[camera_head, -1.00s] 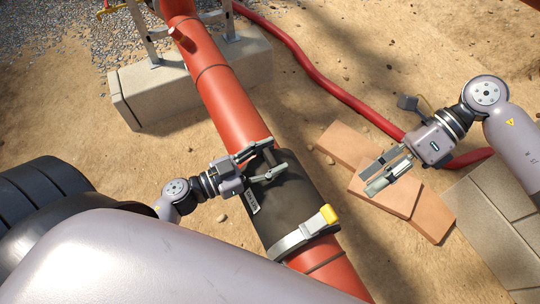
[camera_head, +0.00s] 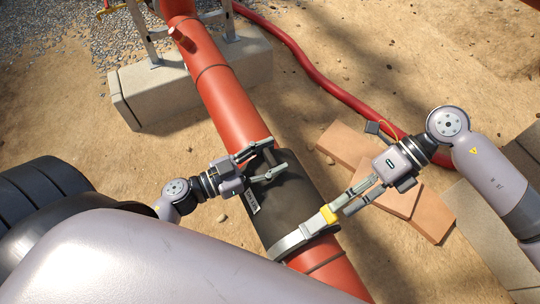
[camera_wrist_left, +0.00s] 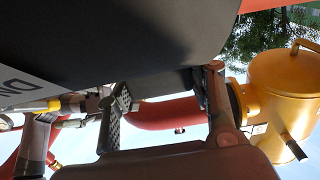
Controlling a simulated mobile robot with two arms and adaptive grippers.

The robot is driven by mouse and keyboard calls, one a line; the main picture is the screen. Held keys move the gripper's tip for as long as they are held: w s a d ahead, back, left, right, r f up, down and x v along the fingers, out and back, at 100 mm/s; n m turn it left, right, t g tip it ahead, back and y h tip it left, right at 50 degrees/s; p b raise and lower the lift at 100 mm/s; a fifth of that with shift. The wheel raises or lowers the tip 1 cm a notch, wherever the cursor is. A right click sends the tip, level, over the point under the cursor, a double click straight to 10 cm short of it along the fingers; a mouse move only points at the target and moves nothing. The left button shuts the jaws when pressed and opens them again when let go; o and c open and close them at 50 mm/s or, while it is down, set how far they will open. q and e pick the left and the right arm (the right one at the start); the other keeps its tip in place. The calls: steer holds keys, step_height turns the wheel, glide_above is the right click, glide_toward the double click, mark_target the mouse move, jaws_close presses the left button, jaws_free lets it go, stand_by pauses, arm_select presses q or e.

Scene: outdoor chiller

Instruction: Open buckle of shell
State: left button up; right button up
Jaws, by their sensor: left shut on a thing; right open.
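The dark shell (camera_head: 285,198) wraps around the red pipe. A light grey strap (camera_head: 290,243) circles its lower end and carries a yellow buckle (camera_head: 328,215). My left gripper (camera_head: 266,160) is shut on the shell's upper end; its exact hold is partly hidden by the fingers. In the left wrist view the shell (camera_wrist_left: 120,45) fills the top, with one finger pad near it. My right gripper (camera_head: 338,210) is open, with its fingertips right at the buckle from the right side. I cannot tell whether they touch it.
The red pipe (camera_head: 225,100) runs diagonally past a concrete block (camera_head: 190,80). A red hose (camera_head: 320,80) curves behind. Flat orange bricks (camera_head: 345,145) lie on sand under my right arm, and grey blocks (camera_head: 480,215) stand at right. The left wrist view also shows a yellow housing (camera_wrist_left: 290,90).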

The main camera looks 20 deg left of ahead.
mark_target(321, 220)
steer(key=shift+x, duration=1.5)
steer(key=shift+c, duration=0.2)
jaws_close()
